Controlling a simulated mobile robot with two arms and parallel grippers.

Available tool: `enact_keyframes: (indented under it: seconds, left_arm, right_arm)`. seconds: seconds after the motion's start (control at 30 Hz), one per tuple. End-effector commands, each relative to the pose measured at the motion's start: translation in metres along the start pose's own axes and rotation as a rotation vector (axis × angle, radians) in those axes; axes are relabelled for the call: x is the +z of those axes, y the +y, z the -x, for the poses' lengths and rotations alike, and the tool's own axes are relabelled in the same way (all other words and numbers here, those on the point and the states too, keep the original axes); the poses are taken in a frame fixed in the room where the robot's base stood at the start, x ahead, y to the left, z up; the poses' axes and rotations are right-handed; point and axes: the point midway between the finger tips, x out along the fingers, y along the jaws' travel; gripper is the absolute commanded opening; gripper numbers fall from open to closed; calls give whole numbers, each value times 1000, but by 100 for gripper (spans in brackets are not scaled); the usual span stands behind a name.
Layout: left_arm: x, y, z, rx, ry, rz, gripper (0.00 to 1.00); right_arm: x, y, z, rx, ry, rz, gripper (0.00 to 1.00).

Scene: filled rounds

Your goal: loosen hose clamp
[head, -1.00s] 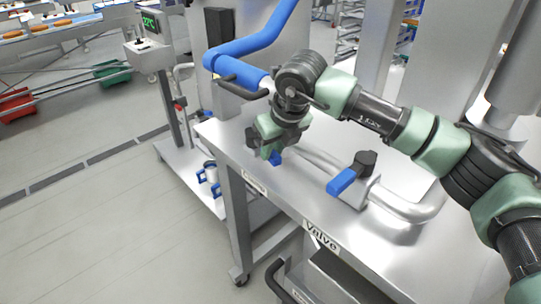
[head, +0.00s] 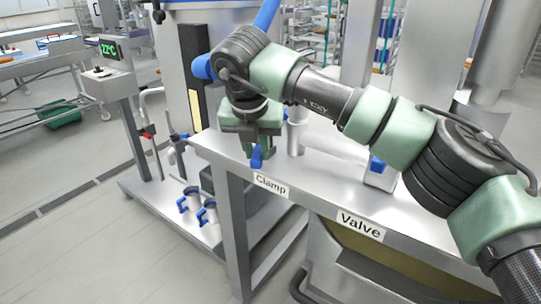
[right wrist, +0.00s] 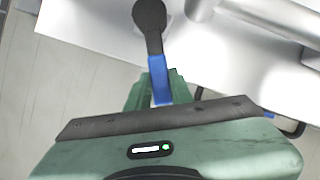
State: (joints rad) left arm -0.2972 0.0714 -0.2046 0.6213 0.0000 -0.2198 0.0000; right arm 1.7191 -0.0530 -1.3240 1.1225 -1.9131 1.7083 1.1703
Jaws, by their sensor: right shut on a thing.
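My right gripper (head: 256,148) is over the table's front left corner, above the "Clamp" label (head: 271,186). It is shut on a blue lever (head: 257,158) that shows below its green fingers. In the right wrist view the lever (right wrist: 158,82) runs between the fingers (right wrist: 155,95) and joins a dark round knob (right wrist: 149,14). The clamp's body is mostly hidden behind my gripper in the head view. A blue hose (head: 266,14) rises behind my right wrist. My left gripper is not in view.
A steel table (head: 318,190) carries the clamp and a valve with a blue handle (head: 377,165), partly hidden by my arm. A "Valve" label (head: 360,226) is on its front edge. Clamp fittings with blue levers (head: 208,212) stand on a low platform at left.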

Motion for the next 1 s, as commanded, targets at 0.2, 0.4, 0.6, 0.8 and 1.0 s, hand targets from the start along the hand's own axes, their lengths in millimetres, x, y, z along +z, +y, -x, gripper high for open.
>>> enact_keyframes:
  seconds: [0.2,0.4,0.6,0.8,1.0]
  left_arm:
    - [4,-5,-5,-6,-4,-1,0]
    - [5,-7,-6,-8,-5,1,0]
    - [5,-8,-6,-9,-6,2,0]
    - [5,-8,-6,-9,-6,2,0]
    - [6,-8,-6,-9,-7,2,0]
  right_arm:
    - [1,9,0,-35,-2,-88,0]
    - [2,12,0,-51,-2,-127,0]
    - [2,12,0,-55,-2,-137,0]
    - [2,12,0,-55,-2,-139,0]
    - [2,12,0,-55,-2,-138,31]
